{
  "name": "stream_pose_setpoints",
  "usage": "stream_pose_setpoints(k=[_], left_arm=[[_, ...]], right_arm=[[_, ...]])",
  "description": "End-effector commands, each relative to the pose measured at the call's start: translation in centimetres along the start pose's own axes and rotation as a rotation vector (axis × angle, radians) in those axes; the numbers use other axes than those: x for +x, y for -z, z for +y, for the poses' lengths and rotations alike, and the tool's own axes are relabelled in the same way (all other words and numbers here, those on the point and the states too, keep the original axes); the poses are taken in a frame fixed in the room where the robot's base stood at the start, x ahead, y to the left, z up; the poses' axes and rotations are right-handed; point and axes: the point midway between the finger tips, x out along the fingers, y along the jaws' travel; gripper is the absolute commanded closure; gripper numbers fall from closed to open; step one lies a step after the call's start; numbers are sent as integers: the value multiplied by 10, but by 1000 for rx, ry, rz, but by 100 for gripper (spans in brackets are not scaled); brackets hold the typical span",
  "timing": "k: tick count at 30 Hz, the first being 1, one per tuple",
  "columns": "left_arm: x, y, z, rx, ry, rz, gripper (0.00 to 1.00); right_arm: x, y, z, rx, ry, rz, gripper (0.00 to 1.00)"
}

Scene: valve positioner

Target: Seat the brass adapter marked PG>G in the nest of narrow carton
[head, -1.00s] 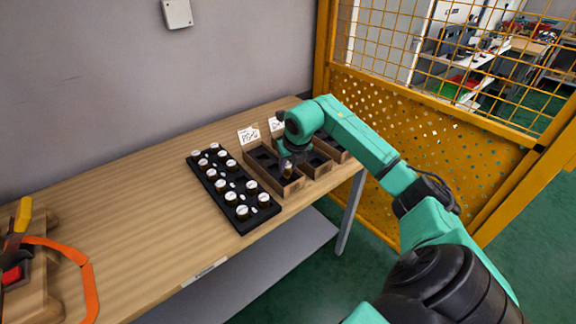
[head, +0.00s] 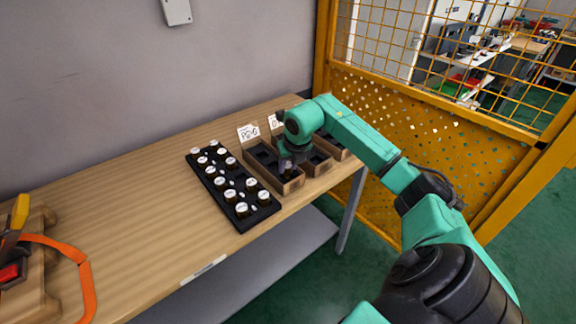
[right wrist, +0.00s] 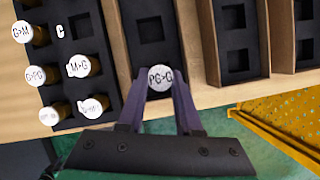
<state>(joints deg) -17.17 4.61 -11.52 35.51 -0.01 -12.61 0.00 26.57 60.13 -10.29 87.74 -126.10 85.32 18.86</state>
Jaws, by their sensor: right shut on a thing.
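The brass adapter marked PG>G shows its white round cap (right wrist: 160,79) in the right wrist view. It is between the fingertips of my right gripper (right wrist: 160,88), which is shut on it. In the head view my right gripper (head: 287,166) is low over the near end of the leftmost carton, and the adapter is mostly hidden. This carton (head: 291,186) is brown with a dark insert and a sign (head: 248,133) at its back. A square nest (right wrist: 148,18) shows beyond the adapter in the wrist view. I cannot tell whether the adapter touches the insert. My left gripper is out of view.
A black tray (head: 262,210) with several white-capped adapters stands close left of the carton. Other cartons (head: 318,166) stand close on its right. A tool stand with an orange strap (head: 85,285) is at far left. The table between is clear.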

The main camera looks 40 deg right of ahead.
Motion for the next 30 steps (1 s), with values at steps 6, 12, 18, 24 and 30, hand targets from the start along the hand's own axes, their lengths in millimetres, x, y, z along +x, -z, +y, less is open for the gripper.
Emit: stream_pose_setpoints(k=[6, 12, 18, 24, 30], left_arm=[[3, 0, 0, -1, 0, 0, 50], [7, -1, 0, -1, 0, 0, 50], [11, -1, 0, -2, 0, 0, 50], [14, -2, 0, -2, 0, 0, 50], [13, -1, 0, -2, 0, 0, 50]], right_arm=[[4, 1, 0, 0, 0, 0, 100], [8, 3, 0, 1, 0, -1, 100], [13, 5, 0, 1, -1, -2, 100], [16, 6, 0, 1, -1, -1, 100], [16, 6, 0, 1, -1, -1, 100]])
